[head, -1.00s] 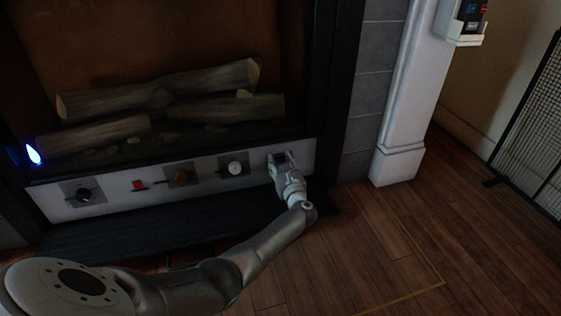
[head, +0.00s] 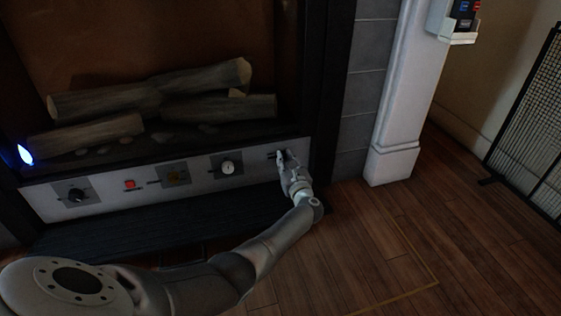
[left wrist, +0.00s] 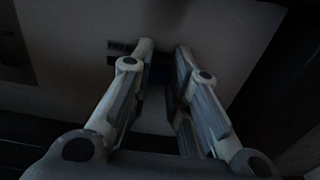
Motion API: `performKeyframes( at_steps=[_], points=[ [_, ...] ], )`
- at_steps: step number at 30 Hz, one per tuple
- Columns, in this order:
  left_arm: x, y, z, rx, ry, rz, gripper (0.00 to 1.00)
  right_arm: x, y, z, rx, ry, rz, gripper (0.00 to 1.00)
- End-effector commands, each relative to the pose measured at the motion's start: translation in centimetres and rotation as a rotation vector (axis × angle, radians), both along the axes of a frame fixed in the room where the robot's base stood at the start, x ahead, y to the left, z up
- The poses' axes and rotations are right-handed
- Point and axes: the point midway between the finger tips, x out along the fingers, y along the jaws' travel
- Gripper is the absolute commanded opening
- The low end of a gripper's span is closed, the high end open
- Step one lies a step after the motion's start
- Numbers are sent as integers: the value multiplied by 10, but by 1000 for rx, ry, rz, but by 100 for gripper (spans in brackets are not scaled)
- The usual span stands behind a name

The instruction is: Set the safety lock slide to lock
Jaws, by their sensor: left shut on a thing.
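The white fireplace control panel (head: 105,193) runs below the logs. My left gripper (head: 286,157) is at the panel's right end, with its fingertips at the safety lock slide, which they mostly hide in the head view. In the left wrist view the two fingers (left wrist: 163,50) are close together and shut on the small dark slide knob (left wrist: 160,72), which is dim. A small dark label (left wrist: 120,48) lies just left of the fingers; its text is not legible. My right gripper is out of view.
The panel also bears a black knob (head: 76,195), a red button (head: 129,184), a brass-coloured control (head: 175,177) and a round gauge (head: 228,168). A blue flame-like marker (head: 25,154) glows at left. A white pillar (head: 400,100) stands right; wooden floor (head: 400,230) is open.

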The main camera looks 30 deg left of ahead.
Motion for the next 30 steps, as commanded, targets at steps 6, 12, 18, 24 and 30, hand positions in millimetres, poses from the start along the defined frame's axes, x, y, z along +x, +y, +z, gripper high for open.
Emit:
performKeyframes(
  at_steps=[6, 12, 18, 24, 30],
  points=[
    [3, -3, -1, -1, 2, -6, 0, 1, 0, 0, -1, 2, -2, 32],
    [3, -4, 0, -2, 1, -9, 27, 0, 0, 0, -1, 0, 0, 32],
    [3, -3, -1, -1, 2, -6, 39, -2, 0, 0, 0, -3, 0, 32],
    [2, -2, -1, 0, 1, -3, 39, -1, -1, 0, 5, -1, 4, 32],
    [0, -1, -1, 1, 1, -1, 39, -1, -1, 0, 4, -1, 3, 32]
  ],
)
